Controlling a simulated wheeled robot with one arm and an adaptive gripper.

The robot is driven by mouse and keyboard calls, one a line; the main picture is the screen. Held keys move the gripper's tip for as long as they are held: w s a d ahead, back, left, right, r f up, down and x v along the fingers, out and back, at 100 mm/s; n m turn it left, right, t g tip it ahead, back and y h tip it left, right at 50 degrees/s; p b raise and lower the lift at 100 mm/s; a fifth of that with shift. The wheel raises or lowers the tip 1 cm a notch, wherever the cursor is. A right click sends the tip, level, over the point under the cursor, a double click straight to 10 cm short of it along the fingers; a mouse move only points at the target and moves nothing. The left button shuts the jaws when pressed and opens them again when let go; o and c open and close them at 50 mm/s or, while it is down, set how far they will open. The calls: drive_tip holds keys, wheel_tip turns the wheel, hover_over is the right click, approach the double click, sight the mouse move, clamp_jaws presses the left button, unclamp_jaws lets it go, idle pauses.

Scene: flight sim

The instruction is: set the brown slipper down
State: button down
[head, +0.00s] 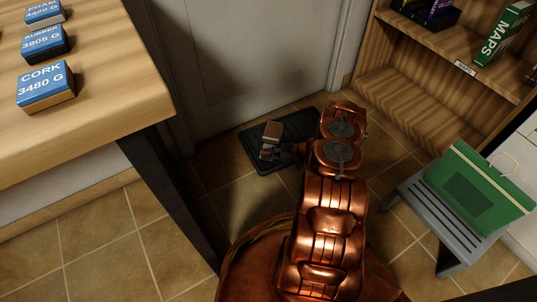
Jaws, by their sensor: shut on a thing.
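The brown slipper (272,131) shows as a small brown shape over the dark mat (298,124) on the floor by the door. My gripper (269,150) is shut on the near end of the slipper, over the left part of the mat. My copper-coloured arm hides the mat's right side. I cannot tell whether the slipper touches the mat or is held just above it.
A grey door (235,60) stands behind the mat. A wooden table (100,90) with labelled blocks, one marked cork (45,86), is at left. A wooden shelf (400,75) and a grey stool (420,205) bearing a green bag (478,190) are at right. Tiled floor is clear left of the mat.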

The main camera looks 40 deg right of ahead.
drive_tip(key=shift+f, duration=0.6)
drive_tip(key=c, duration=1.1)
unclamp_jaws()
drive_tip(key=shift+o, duration=0.2)
drive_tip(key=shift+d, duration=0.1)
drive_tip(key=v, duration=1.2)
